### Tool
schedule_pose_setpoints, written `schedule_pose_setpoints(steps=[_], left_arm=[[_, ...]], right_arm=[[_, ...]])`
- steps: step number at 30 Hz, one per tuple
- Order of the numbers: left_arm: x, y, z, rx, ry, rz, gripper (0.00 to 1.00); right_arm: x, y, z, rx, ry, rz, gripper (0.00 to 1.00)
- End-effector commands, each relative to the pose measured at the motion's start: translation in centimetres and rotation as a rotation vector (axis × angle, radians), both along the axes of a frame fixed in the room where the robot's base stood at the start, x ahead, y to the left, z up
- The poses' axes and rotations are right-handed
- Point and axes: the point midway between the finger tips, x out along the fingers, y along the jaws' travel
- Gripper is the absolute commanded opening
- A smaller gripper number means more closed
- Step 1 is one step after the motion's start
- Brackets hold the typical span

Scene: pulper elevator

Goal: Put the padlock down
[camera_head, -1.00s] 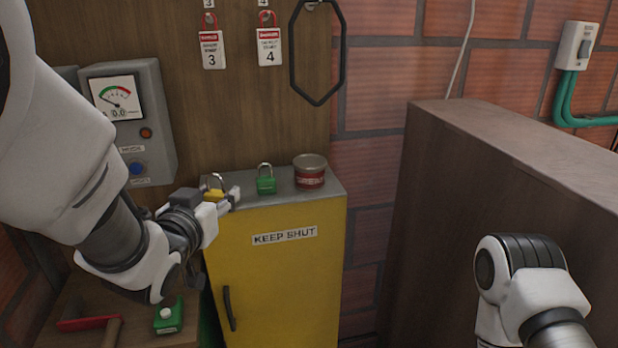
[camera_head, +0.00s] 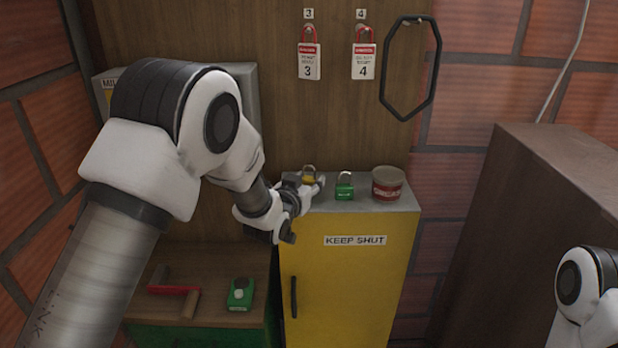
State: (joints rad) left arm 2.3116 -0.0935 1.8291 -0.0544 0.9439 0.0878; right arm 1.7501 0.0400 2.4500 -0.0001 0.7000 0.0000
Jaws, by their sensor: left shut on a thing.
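A yellow padlock (camera_head: 308,177) with a metal shackle is at the left end of the top of the yellow cabinet (camera_head: 350,275). My left gripper (camera_head: 312,187) is shut on it, and the fingers hide part of its body. I cannot tell whether the padlock touches the cabinet top. A green padlock (camera_head: 345,188) stands upright on the cabinet top just right of the gripper, apart from it. My right gripper is out of view; only part of that arm shows at the lower right.
A round red tin (camera_head: 387,184) stands right of the green padlock. Two red-and-white tags (camera_head: 310,62) hang on the wooden board beside a black hexagonal ring (camera_head: 407,110). A lower bench holds a red-handled tool (camera_head: 172,290) and a green box (camera_head: 240,294).

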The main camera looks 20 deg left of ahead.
Motion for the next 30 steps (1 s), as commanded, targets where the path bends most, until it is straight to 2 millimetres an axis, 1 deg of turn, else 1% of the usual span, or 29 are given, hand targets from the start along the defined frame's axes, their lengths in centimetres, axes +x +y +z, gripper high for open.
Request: schedule_pose_setpoints(steps=[5,6,7,8,15,18,20,23,30], left_arm=[[0.0,0.0,-0.5,0.000,0.000,0.000,0.04],[0.0,0.0,-0.3,0.000,0.000,0.000,0.53],[0.0,0.0,-0.3,0.000,0.000,0.000,0.63],[0.0,0.0,-0.3,0.000,0.000,0.000,0.67],[0.0,0.0,-0.3,0.000,0.000,0.000,0.67],[0.0,0.0,0.2,0.000,0.000,0.000,0.67],[-0.6,0.0,-0.1,0.000,0.001,0.000,0.67],[-2.4,0.2,0.1,0.000,0.001,0.000,0.67],[-8.6,0.9,1.0,-0.001,-0.001,0.000,0.67]], right_arm=[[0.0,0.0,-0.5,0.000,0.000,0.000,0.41],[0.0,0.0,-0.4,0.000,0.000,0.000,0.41],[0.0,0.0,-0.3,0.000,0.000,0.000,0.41],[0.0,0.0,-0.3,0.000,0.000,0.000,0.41],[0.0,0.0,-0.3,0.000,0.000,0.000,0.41],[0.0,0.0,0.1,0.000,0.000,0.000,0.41],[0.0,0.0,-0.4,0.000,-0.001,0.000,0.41],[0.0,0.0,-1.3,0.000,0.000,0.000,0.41],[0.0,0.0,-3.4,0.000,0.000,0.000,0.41]])
